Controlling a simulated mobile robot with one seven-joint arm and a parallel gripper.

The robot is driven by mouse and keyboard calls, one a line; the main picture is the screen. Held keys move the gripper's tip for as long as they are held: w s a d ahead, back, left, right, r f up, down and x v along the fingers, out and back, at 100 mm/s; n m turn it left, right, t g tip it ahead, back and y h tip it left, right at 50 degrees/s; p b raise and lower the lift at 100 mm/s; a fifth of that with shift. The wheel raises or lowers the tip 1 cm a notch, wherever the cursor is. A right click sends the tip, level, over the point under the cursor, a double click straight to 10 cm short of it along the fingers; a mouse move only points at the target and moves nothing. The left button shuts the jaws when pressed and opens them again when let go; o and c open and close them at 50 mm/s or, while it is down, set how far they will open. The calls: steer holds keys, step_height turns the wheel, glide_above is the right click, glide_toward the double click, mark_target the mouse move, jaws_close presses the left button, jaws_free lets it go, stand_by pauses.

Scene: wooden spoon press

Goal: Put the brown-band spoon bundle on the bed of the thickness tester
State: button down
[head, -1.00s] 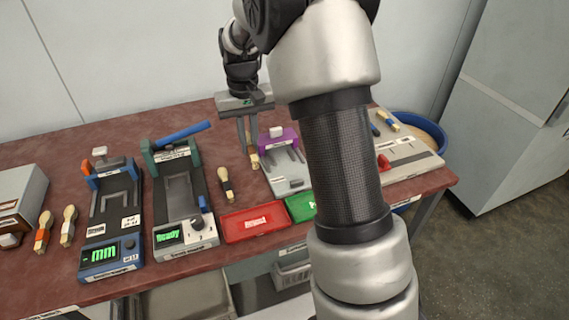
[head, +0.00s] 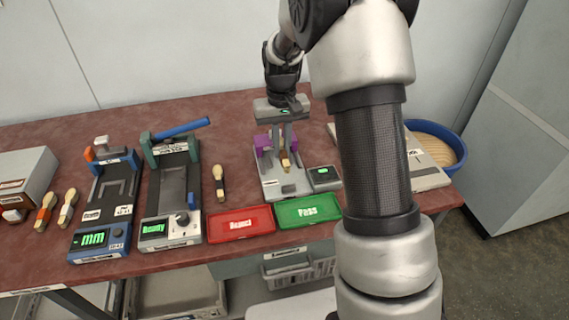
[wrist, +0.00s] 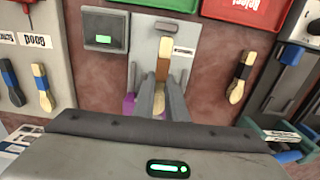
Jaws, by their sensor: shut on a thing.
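My gripper (head: 284,155) is shut on a pale wooden spoon bundle (head: 285,163) with a brown band. In the wrist view the bundle (wrist: 164,55) lies between the two fingers and points away from the camera. It is over the pale grey bed of the small device with a purple bracket (head: 263,143); the bed (wrist: 144,50) also shows in the wrist view. I cannot tell whether the bundle touches the bed. Device labels are too small to read, so I cannot tell for sure which is the thickness tester. A blue device (head: 100,240) shows "mm".
A dark-banded bundle (head: 220,183) lies left of the purple device. A red tray (head: 241,222) and a green tray (head: 307,211) sit in front. A green device (head: 170,225) stands left. A small display box (head: 324,178) is right of the bed. My arm hides part of the right side.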

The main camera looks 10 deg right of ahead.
mark_target(282, 171)
steer(key=shift+f+b, duration=0.35)
steer(key=shift+f, duration=2.2)
steer(key=shift+f, duration=0.1)
steer(key=c, duration=1.8)
jaws_free()
